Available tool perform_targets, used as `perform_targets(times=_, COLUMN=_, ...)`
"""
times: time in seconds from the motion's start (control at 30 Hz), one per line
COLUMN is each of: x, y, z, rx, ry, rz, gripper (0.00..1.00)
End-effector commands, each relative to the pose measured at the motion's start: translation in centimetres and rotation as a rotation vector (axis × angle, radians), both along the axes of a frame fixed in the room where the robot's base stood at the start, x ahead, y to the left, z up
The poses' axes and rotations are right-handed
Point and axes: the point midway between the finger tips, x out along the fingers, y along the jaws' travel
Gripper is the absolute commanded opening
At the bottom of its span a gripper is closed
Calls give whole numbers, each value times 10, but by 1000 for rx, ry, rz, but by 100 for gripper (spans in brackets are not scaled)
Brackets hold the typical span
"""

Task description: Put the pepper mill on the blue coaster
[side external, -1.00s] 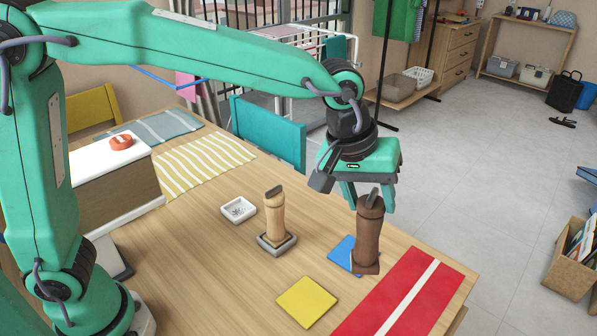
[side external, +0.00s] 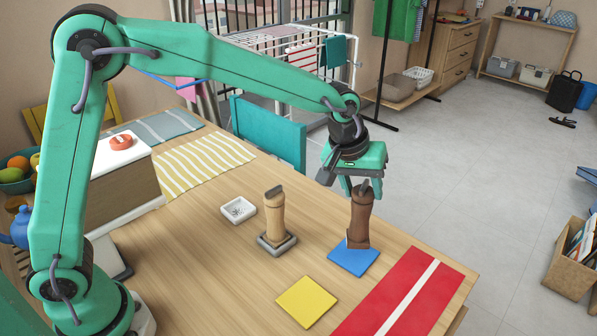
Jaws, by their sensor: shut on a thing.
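The dark brown pepper mill (side external: 359,218) is upright in my gripper (side external: 361,190). The fingers are shut around its upper part, below its dark top. Its foot overlaps the far part of the blue coaster (side external: 353,262) in the picture. I cannot tell whether the foot touches the coaster or hangs just above it. A second, pale wooden mill (side external: 274,215) stands on a grey square coaster (side external: 289,244) to the left, apart from my gripper.
A yellow square (side external: 306,302) lies in front, and a red runner with a white stripe (side external: 398,305) lies at the right edge of the table. A small white dish (side external: 238,210) is behind the pale mill. A white-topped box (side external: 124,185) stands at the left.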

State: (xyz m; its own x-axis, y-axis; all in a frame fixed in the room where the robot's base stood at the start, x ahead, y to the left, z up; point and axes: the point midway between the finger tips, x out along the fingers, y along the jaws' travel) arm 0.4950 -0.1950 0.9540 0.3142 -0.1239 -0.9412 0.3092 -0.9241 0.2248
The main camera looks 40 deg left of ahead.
Motion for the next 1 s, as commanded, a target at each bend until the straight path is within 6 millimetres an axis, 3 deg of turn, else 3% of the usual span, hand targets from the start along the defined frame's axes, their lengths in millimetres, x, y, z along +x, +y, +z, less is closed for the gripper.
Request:
perform_targets(times=0.17, x=0, y=0, z=-7, rx=0, ry=0, rz=0, gripper=0)
perform_targets(times=0.47, x=0, y=0, z=-37, rx=-1, ry=0, rz=0, gripper=0)
perform_targets(times=0.9, x=0, y=0, z=-42, rx=-1, ry=-1, rz=0, gripper=0)
perform_targets(times=0.93, x=0, y=0, z=-42, rx=0, ry=0, rz=0, gripper=51)
perform_targets(times=1.0, x=0, y=0, z=-42, rx=0, ry=0, rz=0, gripper=65)
